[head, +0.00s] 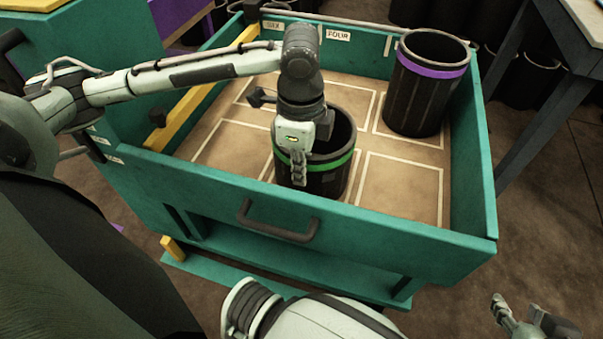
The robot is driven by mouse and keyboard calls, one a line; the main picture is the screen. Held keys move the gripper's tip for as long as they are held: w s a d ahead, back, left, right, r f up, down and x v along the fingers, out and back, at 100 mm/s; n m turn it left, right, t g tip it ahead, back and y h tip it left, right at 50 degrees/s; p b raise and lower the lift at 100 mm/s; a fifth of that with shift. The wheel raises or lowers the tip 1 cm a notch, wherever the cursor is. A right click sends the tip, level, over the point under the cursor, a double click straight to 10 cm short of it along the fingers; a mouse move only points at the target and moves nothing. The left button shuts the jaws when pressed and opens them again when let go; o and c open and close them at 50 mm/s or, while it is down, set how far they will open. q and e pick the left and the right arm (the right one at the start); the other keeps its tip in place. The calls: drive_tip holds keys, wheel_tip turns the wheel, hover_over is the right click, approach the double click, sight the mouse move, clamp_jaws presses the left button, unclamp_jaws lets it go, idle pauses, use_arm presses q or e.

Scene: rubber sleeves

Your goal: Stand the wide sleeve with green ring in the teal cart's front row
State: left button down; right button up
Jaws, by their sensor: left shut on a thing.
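The wide black sleeve with green ring (330,178) is upright inside the teal cart (330,229), over the front row's middle area. I cannot tell whether its base touches the cart floor. My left gripper (298,168) is shut on the sleeve's near-left wall, with one finger outside, and hides part of the ring. My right gripper (527,318) is at the bottom right, outside the cart, with its fingers apart and empty.
A black sleeve with purple ring (427,88) stands in the cart's back right. White outlines mark cells on the floor; the front right cell (400,190) is empty. The cart has raised walls and a front handle (277,224). A dark table (545,85) stands to the right.

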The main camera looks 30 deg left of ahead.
use_arm(q)
drive_tip(key=shift+w, duration=0.1)
use_arm(e)
drive_tip(key=shift+w+a+r+t, duration=0.3)
drive_tip(key=shift+w+a+r, duration=0.2)
drive_tip(key=shift+r, duration=0.1)
use_arm(q)
drive_tip(key=shift+f, duration=0.15)
use_arm(e)
drive_tip(key=shift+s+d+f, duration=0.15)
drive_tip(key=shift+s, duration=0.05)
use_arm(q)
drive_tip(key=c, duration=2)
unclamp_jaws()
drive_tip(key=shift+f, duration=0.1)
drive_tip(key=shift+c, duration=0.2)
drive_tip(key=o, duration=0.3)
drive_tip(key=shift+o, duration=0.2)
